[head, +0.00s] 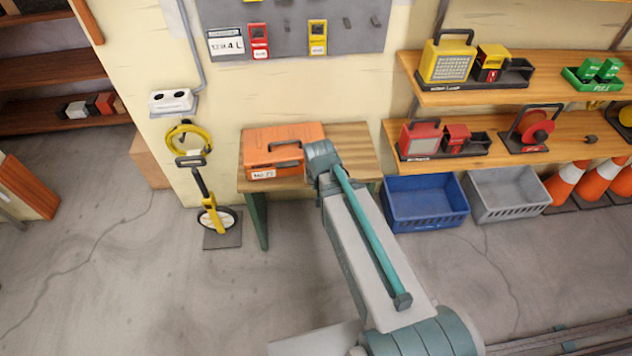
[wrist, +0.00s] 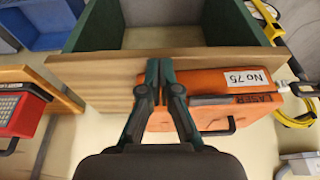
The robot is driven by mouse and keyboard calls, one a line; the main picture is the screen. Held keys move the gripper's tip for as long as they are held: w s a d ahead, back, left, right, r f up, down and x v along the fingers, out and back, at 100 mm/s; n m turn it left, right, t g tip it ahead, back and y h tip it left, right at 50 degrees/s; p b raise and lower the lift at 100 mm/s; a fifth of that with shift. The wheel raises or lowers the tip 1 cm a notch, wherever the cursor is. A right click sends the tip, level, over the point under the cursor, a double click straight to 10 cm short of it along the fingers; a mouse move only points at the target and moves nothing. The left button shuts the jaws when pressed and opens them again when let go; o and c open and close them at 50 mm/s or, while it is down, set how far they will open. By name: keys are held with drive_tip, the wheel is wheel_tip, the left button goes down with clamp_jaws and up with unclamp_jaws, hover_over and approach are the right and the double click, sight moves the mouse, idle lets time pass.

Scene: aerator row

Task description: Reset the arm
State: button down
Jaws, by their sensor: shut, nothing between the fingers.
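My gripper (wrist: 160,68) is shut and empty in the wrist view, its two fingertips together in front of the wooden table's edge. The wooden table (wrist: 95,75) runs across that view, and the orange case labelled "No 75" and "LASER" (wrist: 215,118) lies on it, beside and behind the fingers. I cannot tell whether the fingers touch either. In the head view my arm reaches towards the table (head: 352,150), just right of the orange case (head: 272,143). My fingers are hidden there behind the arm.
Right of the table are a blue crate (head: 425,217) and a grey crate (head: 505,210) under shelves with tools. Orange cones (head: 567,183) stand at far right. A yellow measuring wheel (head: 213,218) stands left of the table. The floor at front left is clear.

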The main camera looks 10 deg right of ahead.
drive_tip(key=s+f+g, duration=0.3)
drive_tip(key=s+f, duration=0.5)
drive_tip(key=s, duration=0.4)
drive_tip(key=s+d+f+n+g, duration=0.1)
drive_tip(key=s+f+g, duration=0.2)
drive_tip(key=s+f, duration=0.5)
drive_tip(key=s+f+g, duration=0.4)
drive_tip(key=s+f, duration=0.5)
drive_tip(key=s, duration=0.9)
drive_tip(key=shift+d+n+p, duration=0.15)
drive_tip(key=shift+n+p, duration=0.15)
drive_tip(key=shift+p, duration=0.1)
